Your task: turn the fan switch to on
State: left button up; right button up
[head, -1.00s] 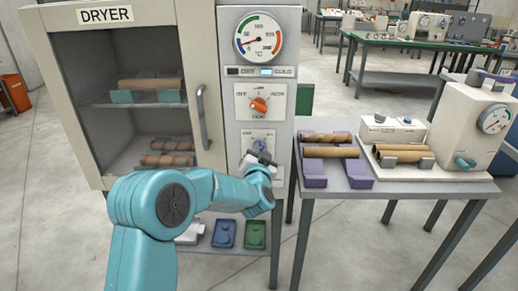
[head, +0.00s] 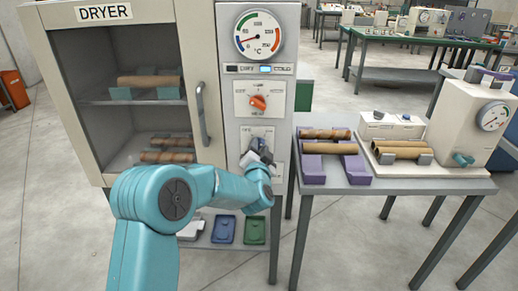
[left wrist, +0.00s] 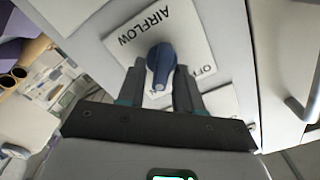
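The fan switch is a dark blue knob (left wrist: 160,66) on a pale plate marked AIRFLOW (left wrist: 125,45), with the word OFF on one side. In the head view this plate (head: 246,132) is the lower one on the dryer's control panel, and my left gripper (head: 262,149) covers much of its knob. In the left wrist view the two fingers of my left gripper (left wrist: 158,82) stand on either side of the knob. Narrow gaps seem to show beside it, so the fingers look open; contact is unclear. My right gripper is not in view.
Above the switch are an orange dial (head: 257,103), a lit COLD lamp (head: 266,69) and a temperature gauge (head: 259,34). The dryer door handle (head: 203,113) stands out left of the panel. A table (head: 400,195) with rolls and a winder (head: 470,125) stands to the right.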

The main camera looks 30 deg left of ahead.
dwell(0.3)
pick_arm(q)
jog(key=b+v, duration=0.2)
jog(key=v, duration=1.4)
jog(key=shift+s+d, duration=0.1)
jog(key=shift+d, duration=0.05)
